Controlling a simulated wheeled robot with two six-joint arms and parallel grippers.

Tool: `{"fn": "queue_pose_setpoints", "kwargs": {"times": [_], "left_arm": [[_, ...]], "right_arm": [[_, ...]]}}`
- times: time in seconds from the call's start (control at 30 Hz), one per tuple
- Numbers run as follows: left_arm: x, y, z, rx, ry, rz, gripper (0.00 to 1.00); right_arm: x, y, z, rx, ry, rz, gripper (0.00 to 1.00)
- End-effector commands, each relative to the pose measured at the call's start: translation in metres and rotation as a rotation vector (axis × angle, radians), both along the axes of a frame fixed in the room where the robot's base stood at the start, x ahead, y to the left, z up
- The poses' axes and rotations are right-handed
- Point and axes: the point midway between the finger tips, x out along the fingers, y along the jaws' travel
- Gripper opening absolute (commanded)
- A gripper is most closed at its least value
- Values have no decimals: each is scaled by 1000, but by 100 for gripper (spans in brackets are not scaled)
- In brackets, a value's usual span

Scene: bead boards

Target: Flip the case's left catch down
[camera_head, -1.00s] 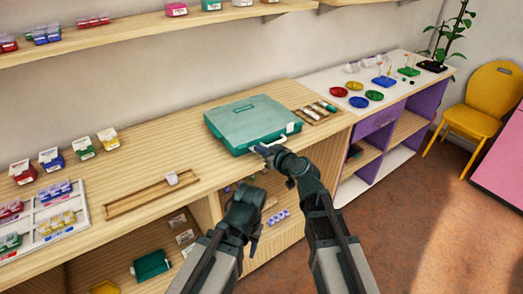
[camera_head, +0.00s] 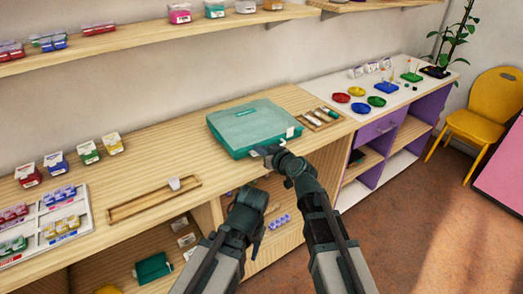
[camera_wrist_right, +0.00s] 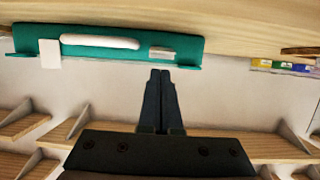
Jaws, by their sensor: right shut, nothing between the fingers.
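The green case (camera_head: 252,124) lies closed on the wooden worktop, its front side towards me. In the right wrist view, its front edge (camera_wrist_right: 110,45) carries a white handle (camera_wrist_right: 100,41) and two pale catches. That view is turned over, so the left catch (camera_wrist_right: 162,53) shows right of the handle and the right catch (camera_wrist_right: 50,54) shows left of it. The left catch looks short and narrow; the right one looks like a broader flap. My right gripper (camera_wrist_right: 161,72) is shut and empty, its tips close to the left catch; contact is unclear. My left gripper (camera_head: 257,238) hangs lower, its fingers unclear.
A tray of sticks (camera_head: 333,115) stands right of the case. A long wooden tray (camera_head: 125,207) with a small white cup lies to the left. The worktop between this tray and the case is clear. Open shelves lie below the worktop.

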Motion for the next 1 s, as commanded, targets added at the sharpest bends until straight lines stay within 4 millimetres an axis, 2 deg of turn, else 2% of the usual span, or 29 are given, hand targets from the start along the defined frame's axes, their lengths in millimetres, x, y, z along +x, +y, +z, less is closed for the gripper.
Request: {"fn": "queue_pose_setpoints", "kwargs": {"times": [0.03, 0.17, 0.2, 0.4, 0.53, 0.7, 1.0], "left_arm": [[0, 0, 13, 0, 0, 0, 50], [0, 0, 32, 0, 0, 0, 50], [0, 0, 16, 0, 0, 0, 50], [0, 0, 4, 0, 0, 0, 50], [0, 0, -1, 0, 0, 0, 50], [0, 0, -3, 0, 0, 0, 50], [0, 0, -2, 0, 0, 0, 50]], "right_arm": [[0, 2, 13, 0, 0, 0, 0], [1, 7, 32, 0, 0, -1, 0], [-14, -2, 16, 1, 0, -4, 0], [-53, -29, 4, 0, 0, -5, 0], [-72, -41, -1, 0, 0, -3, 0], [-80, -49, -3, 0, 0, -3, 0], [-80, -49, -2, 0, 0, -2, 0]]}}
